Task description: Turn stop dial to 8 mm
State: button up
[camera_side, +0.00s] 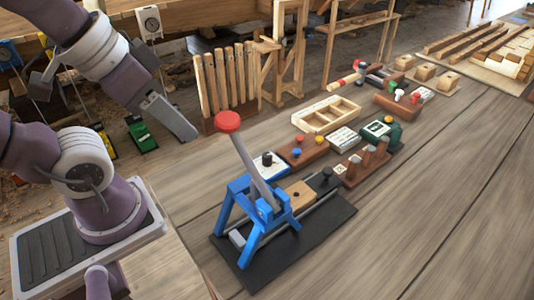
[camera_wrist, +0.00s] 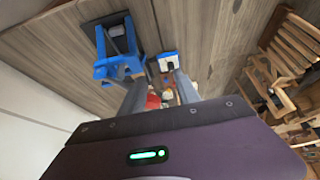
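What looks like the stop dial (camera_side: 268,161) is a black knob on a small white and blue base, behind the blue lever press on the bench. Its scale and pointer are too small to read. A white and blue piece in the wrist view (camera_wrist: 168,64), just beyond the fingertips, seems to be the same dial. My gripper (camera_side: 188,133) is in the air at the upper left, left of the dial and apart from it. In the wrist view the two grey fingers of my gripper (camera_wrist: 160,90) stand apart with nothing held between them.
The blue lever press (camera_side: 283,208) stands on a black base, its red-knobbed lever (camera_side: 228,122) rising between my gripper and the dial. Wooden blocks with coloured knobs (camera_side: 302,152) and an open wooden tray (camera_side: 326,114) lie behind.

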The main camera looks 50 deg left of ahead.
jog(key=shift+o, duration=0.2)
jog(key=shift+n, duration=0.5)
jog(key=r, duration=0.4)
jog(key=w+r, duration=0.1)
jog(key=r, duration=0.1)
jog(key=n+g, duration=0.6)
jog(key=n, duration=1.3)
send_over(267, 155)
jog(key=f, duration=0.1)
notch_tip(267, 155, down, 25)
jog(key=shift+r, duration=0.1)
grip_shut()
